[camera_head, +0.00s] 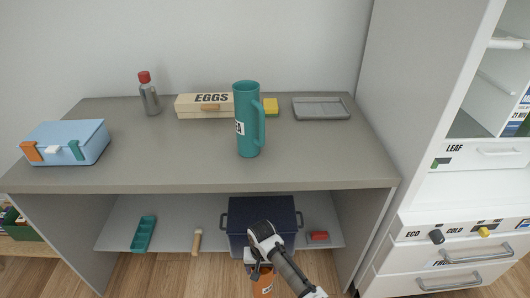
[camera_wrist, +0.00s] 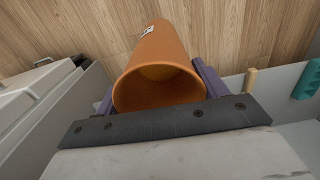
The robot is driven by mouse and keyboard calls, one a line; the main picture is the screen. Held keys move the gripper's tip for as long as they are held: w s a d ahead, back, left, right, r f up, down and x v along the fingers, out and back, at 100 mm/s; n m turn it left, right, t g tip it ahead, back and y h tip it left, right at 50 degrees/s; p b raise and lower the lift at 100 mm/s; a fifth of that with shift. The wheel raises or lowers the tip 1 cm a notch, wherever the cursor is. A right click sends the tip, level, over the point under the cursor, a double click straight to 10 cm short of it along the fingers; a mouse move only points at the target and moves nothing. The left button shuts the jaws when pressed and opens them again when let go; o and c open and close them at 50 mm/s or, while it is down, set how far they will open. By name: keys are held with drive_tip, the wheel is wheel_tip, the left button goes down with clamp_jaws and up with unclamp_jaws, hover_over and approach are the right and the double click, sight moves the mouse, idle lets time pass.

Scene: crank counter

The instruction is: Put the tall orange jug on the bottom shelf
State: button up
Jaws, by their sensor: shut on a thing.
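The tall orange jug (camera_wrist: 160,65) fills the middle of the wrist view, its open mouth toward the camera. My gripper (camera_wrist: 158,88) is shut on it, with one purple finger on each side. In the head view the orange jug (camera_head: 264,280) shows only in part at the bottom, below my gripper (camera_head: 262,262), in front of the shelf unit. The bottom shelf (camera_head: 180,222) is grey and lies under the counter top. My arm hides part of the jug and of the shelf's front.
On the bottom shelf stand a dark blue bin (camera_head: 240,215), a teal tray (camera_head: 144,234), a wooden peg-like thing (camera_head: 196,241) and a red block (camera_head: 319,236). A teal jug (camera_head: 248,125) stands on the counter top. White drawers (camera_head: 450,255) are at right.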

drive_tip(key=w+a+r, duration=0.2)
drive_tip(key=w+r, duration=0.1)
drive_tip(key=s+d+f, duration=0.1)
drive_tip(key=s+f, duration=0.1)
drive_tip(key=s+d+f, duration=0.2)
drive_tip(key=shift+s, duration=0.2)
drive_tip(key=shift+a, duration=0.1)
